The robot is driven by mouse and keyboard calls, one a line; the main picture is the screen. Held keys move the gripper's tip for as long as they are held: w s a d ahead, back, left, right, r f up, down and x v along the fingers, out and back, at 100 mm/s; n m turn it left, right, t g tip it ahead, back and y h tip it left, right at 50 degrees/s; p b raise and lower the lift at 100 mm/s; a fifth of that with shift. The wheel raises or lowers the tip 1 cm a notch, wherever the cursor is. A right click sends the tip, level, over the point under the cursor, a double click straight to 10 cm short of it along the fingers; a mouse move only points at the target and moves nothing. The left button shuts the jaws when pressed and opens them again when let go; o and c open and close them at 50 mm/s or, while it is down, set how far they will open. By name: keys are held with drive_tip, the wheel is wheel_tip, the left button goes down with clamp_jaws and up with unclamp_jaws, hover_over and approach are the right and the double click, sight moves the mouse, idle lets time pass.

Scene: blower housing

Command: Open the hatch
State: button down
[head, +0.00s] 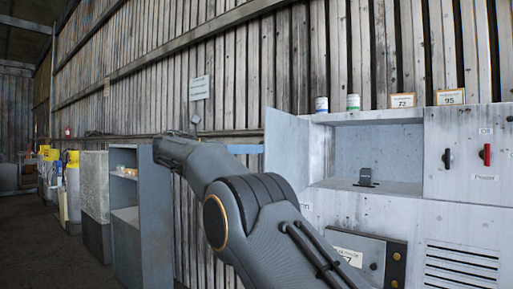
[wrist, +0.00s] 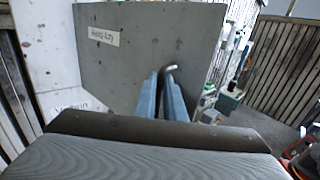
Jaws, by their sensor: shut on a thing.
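The hatch (head: 287,147) is a pale grey panel at the left edge of the housing's upper compartment (head: 375,150). It stands swung out, and the compartment's inside shows. In the wrist view the hatch (wrist: 110,65) fills the upper middle as a grey plate with a small white label (wrist: 104,36). A bent metal handle (wrist: 171,70) stands out from the plate near its right side. My gripper (wrist: 164,88) has its two blue fingers shut on this handle. In the head view, bluish fingers (head: 245,149) show between my arm and the hatch; the handle is hidden there.
A small dark fitting (head: 366,178) sits on the compartment floor. Two cans (head: 337,103) and number cards (head: 403,100) stand on top of the housing (head: 400,210). A red switch (head: 487,154) is at right. A grey open shelf cabinet (head: 143,225) stands left of my arm.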

drive_tip(key=shift+w+d+f, duration=0.25)
drive_tip(key=shift+w+f, duration=0.15)
drive_tip(key=c, duration=2.2)
unclamp_jaws()
drive_tip(key=o, duration=0.4)
drive_tip(key=shift+w+d+f, duration=0.1)
drive_tip(key=shift+w+d, duration=0.1)
drive_tip(key=shift+w, duration=0.2)
drive_tip(key=shift+c, duration=0.2)
drive_tip(key=shift+s+a, duration=0.1)
drive_tip(key=shift+s, duration=0.05)
drive_tip(key=shift+s+a+r, duration=0.1)
drive_tip(key=shift+s+r, duration=0.1)
drive_tip(key=shift+r, duration=0.1)
